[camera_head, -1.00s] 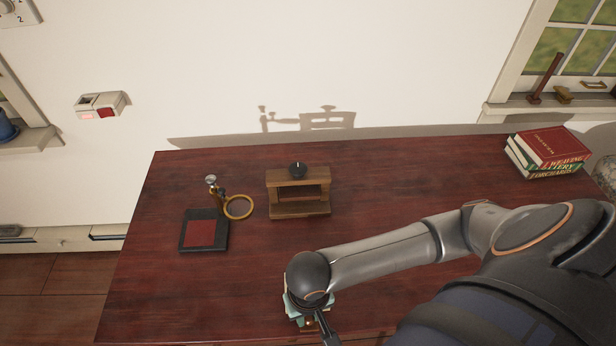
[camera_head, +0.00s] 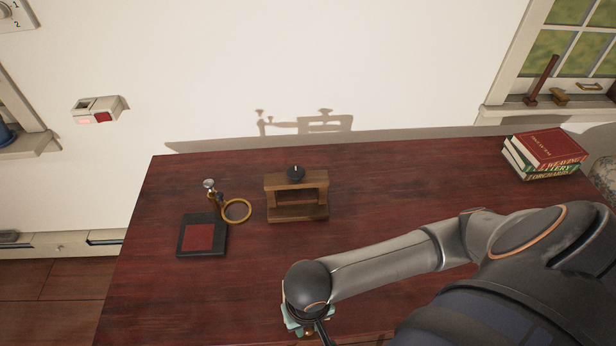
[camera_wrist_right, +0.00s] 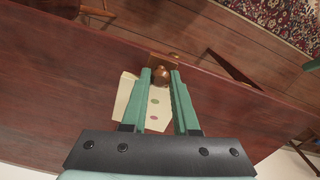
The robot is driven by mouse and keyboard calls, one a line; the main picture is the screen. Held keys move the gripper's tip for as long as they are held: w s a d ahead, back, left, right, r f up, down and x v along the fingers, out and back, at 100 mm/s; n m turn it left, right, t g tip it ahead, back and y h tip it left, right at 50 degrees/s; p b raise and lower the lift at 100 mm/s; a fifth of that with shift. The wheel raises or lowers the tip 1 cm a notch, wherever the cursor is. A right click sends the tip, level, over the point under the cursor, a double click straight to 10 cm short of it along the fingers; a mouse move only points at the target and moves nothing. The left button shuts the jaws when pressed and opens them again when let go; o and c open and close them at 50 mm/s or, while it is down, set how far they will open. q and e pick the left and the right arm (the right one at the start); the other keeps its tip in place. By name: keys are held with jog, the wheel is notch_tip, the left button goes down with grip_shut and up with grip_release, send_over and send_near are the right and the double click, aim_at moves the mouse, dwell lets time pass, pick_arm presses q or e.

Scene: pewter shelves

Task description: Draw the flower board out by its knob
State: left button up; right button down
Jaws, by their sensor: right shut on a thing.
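The flower board shows in the right wrist view as a flat cream panel (camera_wrist_right: 130,92) with small coloured spots, partly hidden by my fingers. At its far end is a wooden edge piece with a round brown knob (camera_wrist_right: 161,73). My right gripper (camera_wrist_right: 160,78) has its teal fingers on either side of the knob and is shut on it, near the table's edge. In the head view the right gripper (camera_head: 303,319) is mostly covered by my own wrist, which also hides the board and knob.
A small wooden stand (camera_head: 297,213) with a black knob is mid-table. A black pad with a red centre (camera_head: 200,236) and a brass ring (camera_head: 237,211) lie left of it. Stacked books (camera_head: 545,153) are at the back right.

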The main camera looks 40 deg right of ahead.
jog(key=shift+r, duration=2.3)
jog(key=shift+w, duration=0.1)
